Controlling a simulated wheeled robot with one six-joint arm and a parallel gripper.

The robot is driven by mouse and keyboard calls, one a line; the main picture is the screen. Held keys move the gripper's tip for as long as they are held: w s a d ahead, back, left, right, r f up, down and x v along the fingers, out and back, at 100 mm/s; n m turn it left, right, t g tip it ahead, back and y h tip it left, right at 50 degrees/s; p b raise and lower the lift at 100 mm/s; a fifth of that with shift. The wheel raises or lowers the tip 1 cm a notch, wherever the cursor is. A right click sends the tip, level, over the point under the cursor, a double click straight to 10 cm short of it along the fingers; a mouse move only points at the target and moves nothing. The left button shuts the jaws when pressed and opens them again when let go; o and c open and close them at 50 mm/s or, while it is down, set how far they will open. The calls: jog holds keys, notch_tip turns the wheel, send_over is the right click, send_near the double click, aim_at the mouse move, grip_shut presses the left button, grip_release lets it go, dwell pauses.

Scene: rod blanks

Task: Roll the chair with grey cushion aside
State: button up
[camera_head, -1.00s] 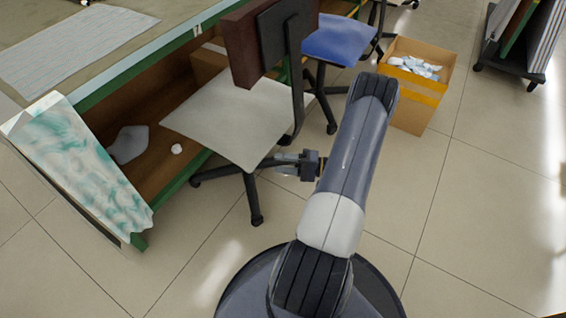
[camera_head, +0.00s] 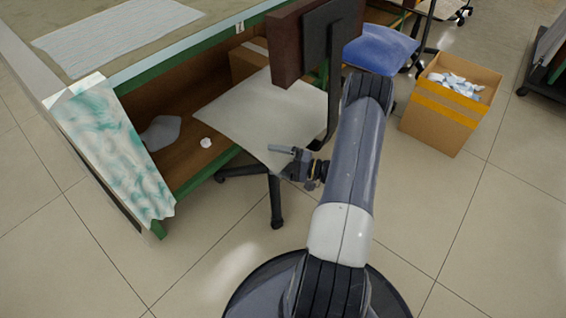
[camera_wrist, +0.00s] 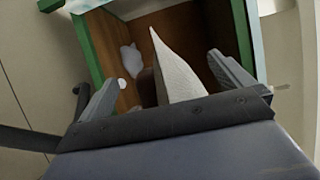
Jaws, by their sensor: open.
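The chair with the light grey cushion (camera_head: 262,112) stands at the green-edged workbench in the head view. It has a dark red-brown backrest (camera_head: 291,48) and a black wheeled base (camera_head: 275,200), partly hidden by my arm. My gripper (camera_head: 277,150) is at the near right corner of the cushion. In the wrist view the jaws (camera_wrist: 162,68) are open, and a pale corner of the cushion (camera_wrist: 178,75) rises between the fingers. I cannot tell whether either finger touches it.
A blue-seated chair (camera_head: 380,50) stands behind, beside an open cardboard box (camera_head: 440,125) holding white and blue pieces. The workbench (camera_head: 170,60) has an open wooden shelf below and a teal-marbled sheet (camera_head: 115,145) on its end. Floor at front and lower right is clear.

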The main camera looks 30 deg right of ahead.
jog(key=c, duration=2.1)
jog(key=shift+o, duration=0.2)
